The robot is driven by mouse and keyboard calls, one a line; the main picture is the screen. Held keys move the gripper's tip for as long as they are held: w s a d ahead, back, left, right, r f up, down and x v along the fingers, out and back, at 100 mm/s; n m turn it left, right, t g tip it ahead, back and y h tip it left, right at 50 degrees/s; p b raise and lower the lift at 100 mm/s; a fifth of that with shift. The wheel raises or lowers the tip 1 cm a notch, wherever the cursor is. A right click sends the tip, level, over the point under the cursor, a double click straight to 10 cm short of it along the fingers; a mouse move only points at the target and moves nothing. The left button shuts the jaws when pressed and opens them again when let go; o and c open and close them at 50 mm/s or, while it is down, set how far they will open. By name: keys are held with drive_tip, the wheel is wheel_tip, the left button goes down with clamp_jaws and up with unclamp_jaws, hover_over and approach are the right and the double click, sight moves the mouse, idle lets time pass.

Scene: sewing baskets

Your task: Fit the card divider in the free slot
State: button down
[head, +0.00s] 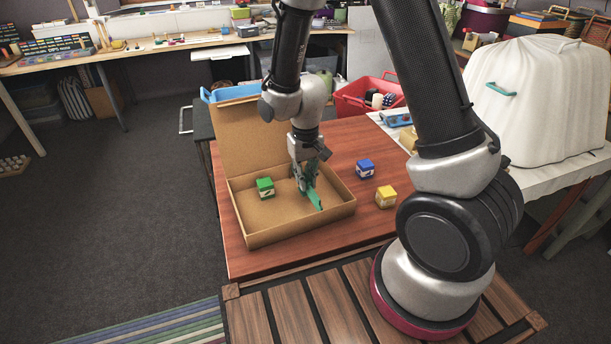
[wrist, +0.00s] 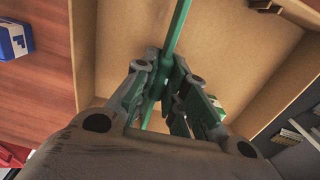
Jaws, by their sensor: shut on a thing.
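The card divider (head: 316,199) is a thin green strip. My gripper (head: 307,183) is shut on it inside the open cardboard box (head: 243,222), over its right part. In the wrist view the divider (wrist: 177,28) runs up and away from between the fingers of my gripper (wrist: 165,68). Whether the divider touches the box floor or wall I cannot tell. A small brown fitting (wrist: 265,6) sits at the box wall at the top right of the wrist view; whether it forms the slot is unclear. No slot shows clearly in the head view.
A green block (head: 265,187) lies in the box's left part. A blue block (head: 365,169) and a yellow block (head: 386,196) stand on the red-brown table (head: 345,150) right of the box. The raised lid (head: 245,135) stands at the box's back. A red crate (head: 350,103) is behind.

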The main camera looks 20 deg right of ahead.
drive_tip(key=shift+f, duration=1.4)
drive_tip(key=c, duration=1.4)
unclamp_jaws()
drive_tip(key=shift+o, duration=0.2)
wheel_tip(320, 180, up, 12)
